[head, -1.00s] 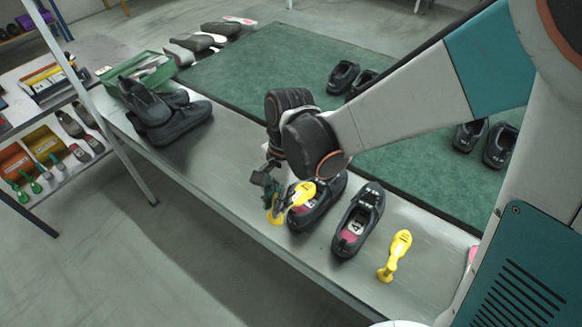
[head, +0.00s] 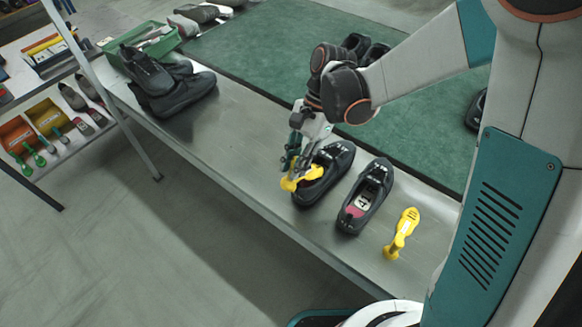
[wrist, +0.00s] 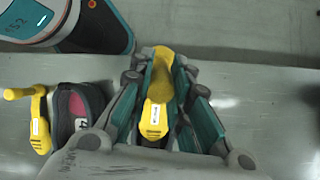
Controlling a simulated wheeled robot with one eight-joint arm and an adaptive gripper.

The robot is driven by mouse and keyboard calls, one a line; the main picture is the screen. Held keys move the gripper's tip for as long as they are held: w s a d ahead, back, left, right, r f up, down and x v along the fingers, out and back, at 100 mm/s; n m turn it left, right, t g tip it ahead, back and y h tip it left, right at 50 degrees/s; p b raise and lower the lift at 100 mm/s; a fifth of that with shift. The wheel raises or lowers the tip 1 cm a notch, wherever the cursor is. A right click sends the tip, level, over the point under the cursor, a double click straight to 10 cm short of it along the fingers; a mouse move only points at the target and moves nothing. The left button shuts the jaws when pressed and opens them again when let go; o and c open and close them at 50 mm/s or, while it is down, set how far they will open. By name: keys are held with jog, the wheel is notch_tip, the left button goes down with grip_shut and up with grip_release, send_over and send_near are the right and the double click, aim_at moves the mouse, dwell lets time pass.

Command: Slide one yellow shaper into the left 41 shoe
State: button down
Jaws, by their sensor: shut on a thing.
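My gripper (head: 294,172) is shut on a yellow shaper (head: 313,173), which also shows between the fingers in the wrist view (wrist: 161,65). The held shaper is over the heel end of a dark shoe (head: 334,160); I cannot tell whether they touch. A second dark shoe (head: 376,181) with a pink insole and a white label stands to its right, also in the wrist view (wrist: 66,132). The gripper hides the first shoe in the wrist view.
The grey bench (head: 235,135) is clear left of the shoes up to a pair of dark boots (head: 178,95) and a green crate (head: 160,48). A green mat (head: 270,60) with more shoes lies behind. A shelf (head: 62,150) with green-handled tools stands at left.

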aim_at(308, 173)
jog(key=shift+w+d+f, duration=0.1)
jog(key=shift+w+d, duration=0.15)
jog(key=shift+w, duration=0.05)
jog(key=shift+w+d+f+b, duration=0.6)
jog(key=shift+w+d, duration=0.1)
jog(key=shift+w, duration=0.2)
jog(key=shift+w+d+f, duration=0.3)
jog(key=shift+w+d, duration=0.3)
jog(key=shift+w, duration=0.05)
jog(key=shift+w+d+f, duration=0.3)
jog(key=shift+w+d, duration=0.25)
jog(key=shift+w, duration=0.1)
jog(key=shift+w+d+f+b, duration=0.2)
jog(key=shift+f+b, duration=0.15)
jog(key=shift+f, duration=0.3)
jog(key=shift+s+a+f+t+h+b, duration=0.2)
jog(key=shift+f+t+h+b, duration=0.25)
jog(key=shift+f, duration=0.35)
jog(key=shift+s+a+f+t+h+b, duration=0.15)
jog(key=shift+f+t+h+b, duration=0.3)
jog(key=shift+f, duration=0.3)
jog(key=shift+s+a+f+t+h+b, duration=0.15)
jog(key=shift+f+t+h+b, duration=0.3)
jog(key=shift+f, duration=0.3)
jog(key=shift+s+a+f+t+h+b, duration=0.1)
jog(key=shift+f+t+h+b, duration=0.25)
jog(key=shift+f+t, duration=0.3)
jog(key=shift+f, duration=0.1)
